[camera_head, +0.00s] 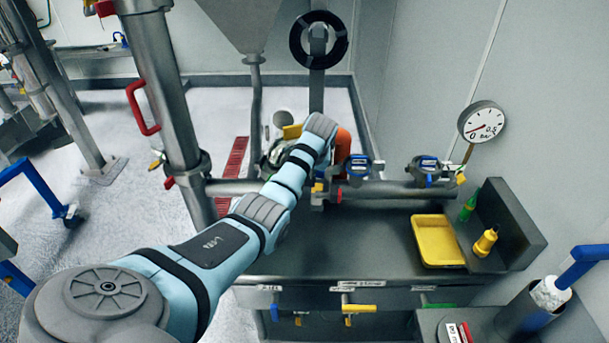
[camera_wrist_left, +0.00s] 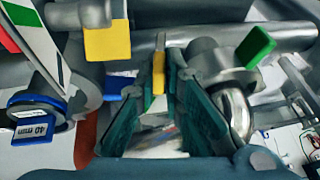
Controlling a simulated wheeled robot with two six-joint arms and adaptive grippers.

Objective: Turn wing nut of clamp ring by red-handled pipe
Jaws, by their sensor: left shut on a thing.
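A steel pipe (camera_head: 160,75) with a red handle (camera_head: 141,108) stands left of my left arm in the head view. A collar near its lower end has small yellow and red parts beside it. My left arm reaches away to the horizontal pipework, and its gripper is hidden there behind my wrist. In the left wrist view my left gripper (camera_wrist_left: 163,72) has its teal fingers closed around a narrow yellow tab (camera_wrist_left: 158,82) on a grey part. Which clamp this tab belongs to cannot be told. My right gripper is in neither view.
A blue-labelled 40 mm part (camera_wrist_left: 38,115), another yellow tab (camera_wrist_left: 107,40) and a green tab (camera_wrist_left: 255,47) crowd the fingers. A yellow tray (camera_head: 437,241) lies on the bench, right of my arm. A gauge (camera_head: 483,122) is on the wall.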

